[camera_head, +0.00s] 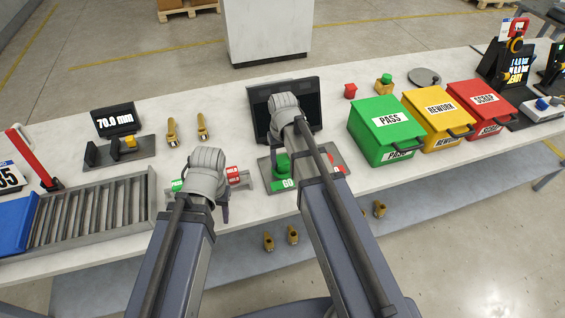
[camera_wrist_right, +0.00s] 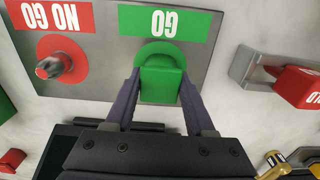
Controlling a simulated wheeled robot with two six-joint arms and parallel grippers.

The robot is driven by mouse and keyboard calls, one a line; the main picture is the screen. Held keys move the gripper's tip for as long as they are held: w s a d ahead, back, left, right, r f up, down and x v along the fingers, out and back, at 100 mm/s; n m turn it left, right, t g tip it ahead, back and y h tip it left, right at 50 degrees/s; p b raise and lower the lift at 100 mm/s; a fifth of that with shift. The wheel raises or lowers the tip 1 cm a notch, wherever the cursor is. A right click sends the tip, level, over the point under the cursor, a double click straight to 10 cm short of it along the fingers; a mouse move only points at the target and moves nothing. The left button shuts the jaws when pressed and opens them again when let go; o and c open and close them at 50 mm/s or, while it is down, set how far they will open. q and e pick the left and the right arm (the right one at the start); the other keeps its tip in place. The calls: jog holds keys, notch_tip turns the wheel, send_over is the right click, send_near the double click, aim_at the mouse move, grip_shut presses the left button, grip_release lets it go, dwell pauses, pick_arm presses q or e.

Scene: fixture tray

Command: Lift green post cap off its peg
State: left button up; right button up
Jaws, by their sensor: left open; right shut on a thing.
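The green post cap (camera_head: 282,166) is at the GO side of the grey GO / NO GO plate (camera_head: 337,158). In the right wrist view the cap (camera_wrist_right: 161,80) sits over a green ring, and its peg is hidden. I cannot tell whether any gap is under it. My left gripper (camera_head: 224,208) is open and empty at the table's front, left of the plate.
A bare grey peg (camera_wrist_right: 58,66) stands at NO GO. Left of the plate is a holder with red blocks (camera_head: 234,175). A dark screen (camera_head: 312,100) stands behind the plate. PASS (camera_head: 385,125), REWORK (camera_head: 437,112) and SCRAP (camera_head: 482,100) boxes stand to the right.

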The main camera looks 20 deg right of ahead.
aim_at(283, 159)
jog(key=c, duration=0.3)
pick_arm(q)
jog(key=shift+r, duration=0.15)
pick_arm(e)
jog(key=shift+r, duration=0.15)
notch_tip(283, 159, up, 10)
jog(key=p, duration=1)
pick_arm(q)
notch_tip(283, 159, up, 10)
jog(key=shift+f, duration=0.25)
pick_arm(e)
jog(key=shift+f, duration=0.25)
